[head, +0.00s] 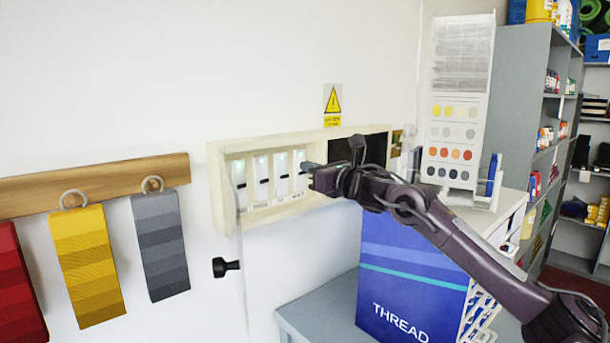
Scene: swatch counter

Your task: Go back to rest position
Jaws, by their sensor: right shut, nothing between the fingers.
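My right gripper (318,178) is shut and empty. Its arm comes in from the lower right, and the fingertips are in front of the right part of a cream wall box (217,190), close to its switches. I cannot tell whether they touch. Several white switches (260,178) with green lights sit in a row in the box. A clear door (241,275) with a black knob (226,267) hangs open at the box's left side. My left gripper is not in view.
Red, yellow (85,262) and grey (160,245) swatches hang from a wooden rail (100,180) at left. A blue THREAD box (400,260) stands on a grey surface (318,305) under my arm. A colour-sample stand (455,110) and shelves (522,90) are at right.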

